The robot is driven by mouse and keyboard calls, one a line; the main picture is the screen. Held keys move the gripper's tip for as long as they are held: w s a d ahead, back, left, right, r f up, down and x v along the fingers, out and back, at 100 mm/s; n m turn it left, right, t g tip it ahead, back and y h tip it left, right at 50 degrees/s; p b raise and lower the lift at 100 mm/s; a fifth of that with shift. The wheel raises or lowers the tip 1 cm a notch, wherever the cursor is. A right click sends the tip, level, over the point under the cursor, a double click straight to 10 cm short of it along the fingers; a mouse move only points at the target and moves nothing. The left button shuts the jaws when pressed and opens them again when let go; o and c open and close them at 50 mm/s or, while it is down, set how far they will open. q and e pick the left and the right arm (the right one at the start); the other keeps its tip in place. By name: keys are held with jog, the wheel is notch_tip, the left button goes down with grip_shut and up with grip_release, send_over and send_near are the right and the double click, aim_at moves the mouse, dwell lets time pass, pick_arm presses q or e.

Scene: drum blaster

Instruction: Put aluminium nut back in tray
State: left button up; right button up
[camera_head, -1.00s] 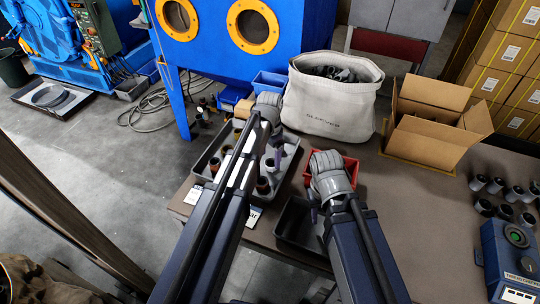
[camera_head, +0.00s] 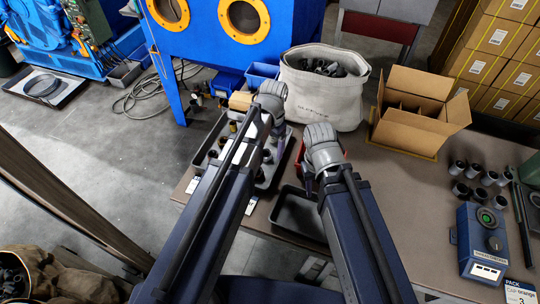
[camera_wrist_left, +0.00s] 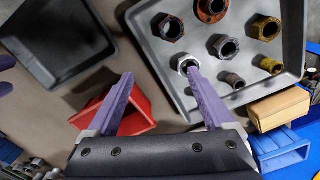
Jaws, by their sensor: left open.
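The grey tray (camera_wrist_left: 150,50) in the left wrist view holds several nut-like fittings, dark, rusty and brass-coloured. A bright silver-rimmed nut (camera_wrist_left: 184,62) sits in it near the tray's lower left edge; it may be the aluminium one. My left gripper (camera_wrist_left: 158,77) is open, with nothing between its purple fingers; its right fingertip overlaps that nut in the picture, and contact cannot be told. In the head view the left wrist hides part of the tray (camera_head: 200,160). My right gripper (camera_head: 309,184) is by the black tray (camera_head: 290,213); its jaws are mostly hidden.
A red bin (camera_wrist_left: 140,113) is partly under my left gripper's left finger. A white sack (camera_head: 325,100), an open cardboard box (camera_head: 412,122) and blue bins (camera_head: 262,72) stand behind. Several dark cylinders (camera_head: 470,180) and a blue control box (camera_head: 482,240) are at the right.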

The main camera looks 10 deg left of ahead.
pick_arm(q)
jog(key=s+d+n, duration=0.3)
jog(key=s, duration=1)
jog(key=shift+s+d+r+y, duration=0.15)
jog(key=shift+s+d+y, duration=0.15)
jog(key=shift+s+y, duration=0.1)
